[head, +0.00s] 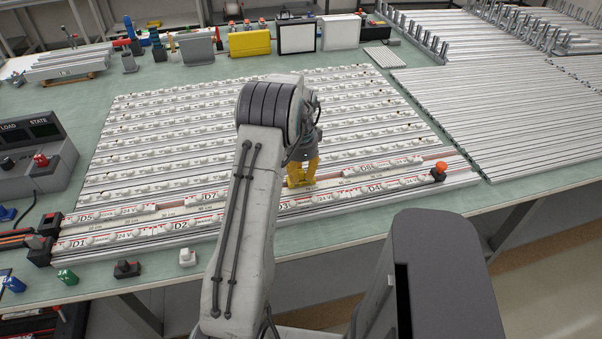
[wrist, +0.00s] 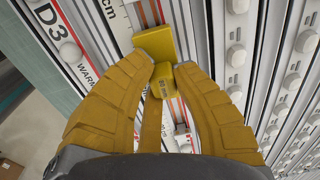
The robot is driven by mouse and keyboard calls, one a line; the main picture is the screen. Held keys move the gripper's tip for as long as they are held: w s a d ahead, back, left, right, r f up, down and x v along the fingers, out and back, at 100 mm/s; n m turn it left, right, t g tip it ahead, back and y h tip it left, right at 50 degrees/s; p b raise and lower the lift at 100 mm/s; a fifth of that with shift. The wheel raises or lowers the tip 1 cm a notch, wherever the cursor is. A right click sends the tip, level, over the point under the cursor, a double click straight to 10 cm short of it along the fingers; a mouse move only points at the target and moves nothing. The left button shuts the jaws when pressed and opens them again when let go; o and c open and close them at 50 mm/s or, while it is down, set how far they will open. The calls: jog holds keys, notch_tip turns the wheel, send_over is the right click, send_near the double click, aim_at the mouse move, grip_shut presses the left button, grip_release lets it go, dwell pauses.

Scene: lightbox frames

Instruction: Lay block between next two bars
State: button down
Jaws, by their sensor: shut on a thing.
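My gripper (head: 302,180) has yellow fingers and is low over the front rows of white light bars (head: 190,222). In the wrist view my gripper (wrist: 172,62) is shut on a small yellow block (wrist: 162,82) with dark print on its face. Fingers and block share nearly the same yellow, so the block's edges are hard to make out. The bar marked D3 (wrist: 47,38) lies left of the fingertips, and another bar (wrist: 236,60) lies to their right. A strip marked in cm (wrist: 116,14) runs between them. Whether the block touches a bar cannot be told.
A grey control box (head: 35,160) stands at the left. A red-topped button (head: 439,172) sits at the right end of the front rows. Loose metal bars (head: 500,100) cover the right side. Small coloured pieces (head: 66,275) lie along the front edge.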

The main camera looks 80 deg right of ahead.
aim_at(301, 172)
jog(key=shift+f, duration=0.15)
jog(key=c, duration=1.2)
grip_release()
notch_tip(301, 172, up, 2)
jog(key=shift+p, duration=0.4)
jog(key=shift+a+r+b, duration=0.2)
jog(key=shift+r+b, duration=2)
jog(key=shift+r, duration=3.5)
